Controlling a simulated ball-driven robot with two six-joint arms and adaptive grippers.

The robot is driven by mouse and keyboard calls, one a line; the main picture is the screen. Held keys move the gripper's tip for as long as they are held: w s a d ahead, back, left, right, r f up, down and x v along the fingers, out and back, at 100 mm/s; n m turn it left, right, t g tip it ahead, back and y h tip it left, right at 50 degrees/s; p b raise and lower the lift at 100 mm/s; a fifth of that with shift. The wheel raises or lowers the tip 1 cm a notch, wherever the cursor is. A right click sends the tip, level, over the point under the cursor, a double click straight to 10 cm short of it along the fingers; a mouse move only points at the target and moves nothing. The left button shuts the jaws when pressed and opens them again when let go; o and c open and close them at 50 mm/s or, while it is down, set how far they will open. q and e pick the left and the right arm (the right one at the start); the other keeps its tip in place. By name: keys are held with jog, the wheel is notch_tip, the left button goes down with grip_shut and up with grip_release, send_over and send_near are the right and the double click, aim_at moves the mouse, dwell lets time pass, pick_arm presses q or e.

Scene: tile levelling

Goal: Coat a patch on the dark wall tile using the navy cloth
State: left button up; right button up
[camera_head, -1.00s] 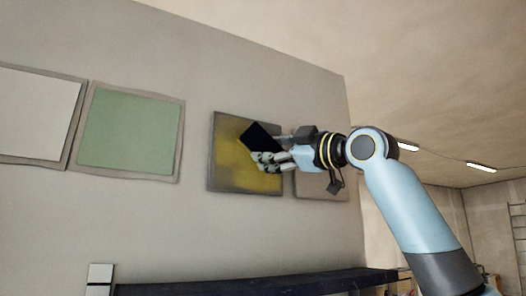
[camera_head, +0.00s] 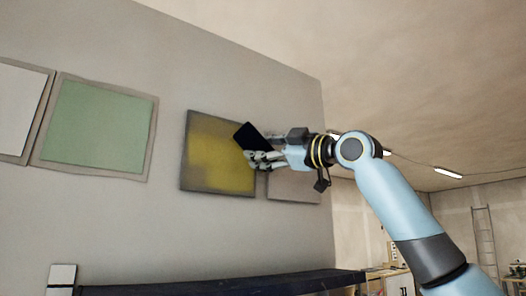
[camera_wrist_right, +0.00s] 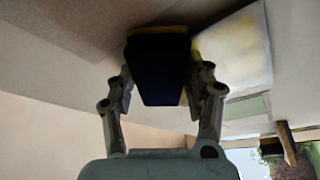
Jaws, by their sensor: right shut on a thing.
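The wall tile (camera_head: 217,152) hangs on the grey wall in the head view. It has a dark grey edge and a broad, blurred yellow patch over much of its face. My right gripper (camera_head: 257,152) is shut on the navy cloth (camera_head: 249,136), at the tile's right edge. The cloth looks like a flat dark block and hides the tile's upper right part. In the right wrist view the cloth (camera_wrist_right: 160,65) sits between the two fingers. I cannot tell whether the cloth touches the tile. My left gripper is not in view.
A green panel (camera_head: 97,127) and a white panel (camera_head: 18,105) hang to the left. A pale panel (camera_head: 294,186) hangs on the right, partly behind my gripper. A dark shelf (camera_head: 215,287) runs below, with a white block (camera_head: 62,275) at its left end.

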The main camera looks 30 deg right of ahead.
aim_at(192, 132)
jog(key=shift+r+p, duration=0.3)
jog(key=shift+r, duration=0.35)
jog(key=shift+a, duration=0.65)
jog(key=shift+s+a, duration=0.2)
jog(key=shift+a, duration=6.5)
jog(key=shift+d+f, duration=0.1)
jog(key=shift+d, duration=0.05)
jog(key=shift+s, duration=0.15)
jog(key=shift+s+d, duration=0.1)
jog(key=shift+s, duration=2.7)
jog(key=shift+s, duration=0.15)
